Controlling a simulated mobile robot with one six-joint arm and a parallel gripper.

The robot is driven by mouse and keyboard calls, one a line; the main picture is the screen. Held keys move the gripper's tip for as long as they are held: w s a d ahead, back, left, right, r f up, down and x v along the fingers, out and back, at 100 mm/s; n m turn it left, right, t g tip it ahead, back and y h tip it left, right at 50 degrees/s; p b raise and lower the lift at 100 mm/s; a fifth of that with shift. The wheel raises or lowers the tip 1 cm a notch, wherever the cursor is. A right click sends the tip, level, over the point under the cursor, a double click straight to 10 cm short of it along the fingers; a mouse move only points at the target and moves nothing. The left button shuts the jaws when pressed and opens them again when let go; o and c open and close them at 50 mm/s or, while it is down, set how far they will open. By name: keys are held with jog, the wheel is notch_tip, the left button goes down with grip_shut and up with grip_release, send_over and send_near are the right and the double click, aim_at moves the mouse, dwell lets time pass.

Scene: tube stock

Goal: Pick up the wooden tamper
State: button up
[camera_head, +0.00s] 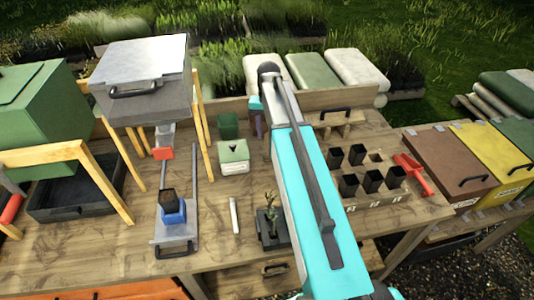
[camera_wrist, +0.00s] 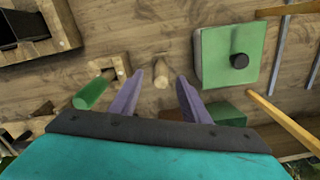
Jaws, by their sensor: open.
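In the head view only a bit of a purple finger (camera_head: 257,118) shows beside my arm.
A green box with a dark knob (camera_wrist: 222,58) lies right of the fingers. A wooden rack with a black handle (camera_head: 337,113) and a holder of black pots (camera_head: 349,187) stand right of my arm. A seedling tray (camera_head: 272,240) is at its left. Table (camera_head: 215,255) is partly clear in front.

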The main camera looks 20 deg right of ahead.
aim_at(268, 147)
jog(key=shift+f+b, duration=0.5)
jog(key=shift+f, duration=0.75)
jog(key=shift+a+f+b, duration=0.1)
jog(key=shift+f+b, duration=1.6)
jog(key=shift+f, duration=0.9)
jog(key=shift+c, duration=0.5)
grip_shut()
